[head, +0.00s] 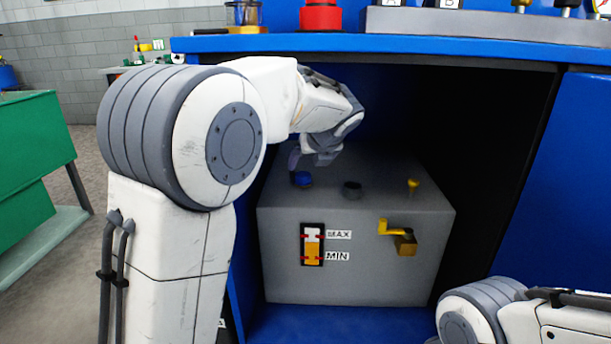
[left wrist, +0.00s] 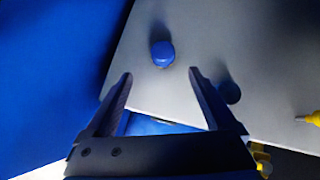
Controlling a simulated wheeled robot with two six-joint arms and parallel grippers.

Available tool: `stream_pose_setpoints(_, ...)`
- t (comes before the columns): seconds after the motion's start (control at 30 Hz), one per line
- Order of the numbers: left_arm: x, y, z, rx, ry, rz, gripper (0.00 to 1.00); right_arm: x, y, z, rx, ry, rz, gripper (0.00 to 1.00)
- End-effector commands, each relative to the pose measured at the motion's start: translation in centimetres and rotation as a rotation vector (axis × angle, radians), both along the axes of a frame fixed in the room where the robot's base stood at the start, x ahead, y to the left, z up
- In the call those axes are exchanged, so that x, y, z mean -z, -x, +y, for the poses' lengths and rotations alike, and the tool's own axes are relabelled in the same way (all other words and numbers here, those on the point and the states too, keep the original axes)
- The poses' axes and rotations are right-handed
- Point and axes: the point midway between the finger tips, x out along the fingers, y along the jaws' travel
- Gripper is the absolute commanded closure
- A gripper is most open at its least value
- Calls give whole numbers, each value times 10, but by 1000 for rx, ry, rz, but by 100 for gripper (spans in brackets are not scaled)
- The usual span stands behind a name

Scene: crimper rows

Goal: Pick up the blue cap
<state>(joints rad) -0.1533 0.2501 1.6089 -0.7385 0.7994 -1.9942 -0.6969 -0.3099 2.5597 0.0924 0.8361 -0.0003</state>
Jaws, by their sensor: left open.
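The blue cap (head: 303,179) sits on top of a grey tank (head: 290,248) inside the open blue cabinet. In the left wrist view the blue cap (left wrist: 162,53) lies beyond the fingertips, between their lines. My left gripper (head: 312,158) reaches into the cabinet just above the cap. Its fingers stand apart with nothing between them, as the left wrist view also shows (left wrist: 160,78). The cap and the gripper look apart. My right gripper does not show; only part of the right arm is at the lower right of the head view.
A dark opening (head: 352,189) and a yellow dipstick handle (head: 413,184) are on the tank top, right of the cap. A yellow valve (head: 399,236) juts from the tank's front beside a level gauge (head: 312,244).

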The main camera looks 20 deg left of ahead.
Motion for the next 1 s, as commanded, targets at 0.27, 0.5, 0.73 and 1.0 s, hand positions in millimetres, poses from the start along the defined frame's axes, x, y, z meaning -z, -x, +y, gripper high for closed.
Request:
stream_pose_setpoints(0.27,33,-26,11,5,0,1,10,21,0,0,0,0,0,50)
stream_pose_setpoints(0.5,52,-45,25,3,1,1,10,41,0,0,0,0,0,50)
stream_pose_setpoints(0.73,66,-61,38,3,1,1,10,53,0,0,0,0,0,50)
stream_pose_setpoints(1.0,65,-62,38,3,1,1,14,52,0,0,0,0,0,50)
